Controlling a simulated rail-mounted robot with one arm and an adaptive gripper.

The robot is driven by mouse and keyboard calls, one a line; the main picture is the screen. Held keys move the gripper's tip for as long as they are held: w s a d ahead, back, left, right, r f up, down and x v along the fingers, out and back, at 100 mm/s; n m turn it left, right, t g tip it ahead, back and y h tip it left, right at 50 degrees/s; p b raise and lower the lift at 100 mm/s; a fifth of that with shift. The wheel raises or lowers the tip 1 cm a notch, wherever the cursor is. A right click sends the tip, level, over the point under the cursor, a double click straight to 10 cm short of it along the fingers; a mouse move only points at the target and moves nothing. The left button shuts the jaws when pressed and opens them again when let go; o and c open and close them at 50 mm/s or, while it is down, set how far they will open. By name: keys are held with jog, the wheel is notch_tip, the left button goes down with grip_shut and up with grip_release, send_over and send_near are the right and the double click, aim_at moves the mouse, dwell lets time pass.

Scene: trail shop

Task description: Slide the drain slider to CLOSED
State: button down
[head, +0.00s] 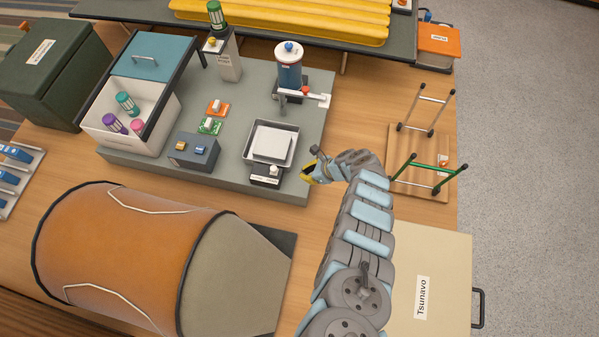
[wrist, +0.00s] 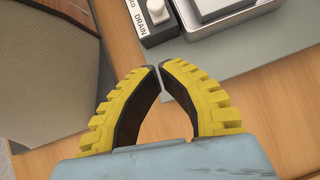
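The drain slider (head: 265,179) is a small dark unit with a white label, at the front edge of the grey board below the scale-like tray. Its pale knob (head: 273,170) sits toward the right of the unit. In the wrist view the knob (wrist: 157,10) shows at the top edge beside the DRAIN label (wrist: 142,24); another word there is cut off, ending in "ED". My gripper (head: 308,174) is to the right of the slider, apart from it. In the wrist view its yellow fingers (wrist: 161,67) curve to nearly meeting tips, with nothing between them.
The silver tray (head: 272,145) stands right behind the slider. A blue-grey box (head: 198,151) is to its left and a dispenser (head: 289,70) behind. A large orange roll (head: 130,245) lies in front on the left. Wood tabletop is bare near my gripper.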

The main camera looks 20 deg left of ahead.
aim_at(276, 174)
jog(key=b+x, duration=0.6)
jog(key=x, duration=0.3)
jog(key=shift+d+f+b, duration=0.1)
jog(key=shift+f+b, duration=0.05)
jog(key=shift+b, duration=0.15)
jog(key=a, duration=0.3)
jog(key=shift+w+b, duration=0.15)
jog(key=shift+b, duration=0.25)
jog(key=shift+a, duration=0.35)
jog(key=shift+a, duration=0.1)
jog(key=a+b, duration=0.2)
jog(key=a, duration=0.5)
jog(key=shift+a, duration=0.15)
